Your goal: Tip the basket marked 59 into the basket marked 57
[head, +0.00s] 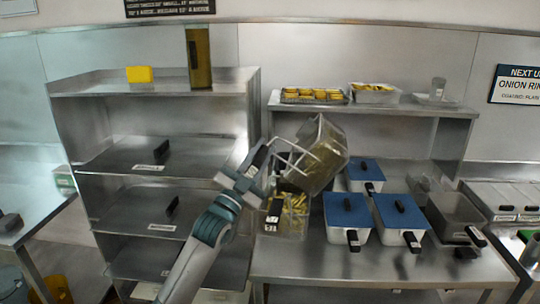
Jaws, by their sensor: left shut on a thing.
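My left gripper (265,165) is shut on the white wire handle of a see-through basket (325,158). That basket is raised and tilted above the steel counter, and some yellowish-brown contents seem to show through its wall. Its number does not show. Below it on the counter stands another basket (292,232) holding yellow fries. A black-and-white tag on its front is too small to read surely, though it may be 57. The held basket hides part of the lower basket's back. I cannot tell whether anything is falling between them. My right gripper is not in view.
Blue-lidded containers (346,207) with black handles stand right of the lower basket, close by. An empty dark basket (455,213) is further right. A shelf with trays (314,95) runs behind. A steel rack (150,90) stands left. The counter's front strip is mostly clear.

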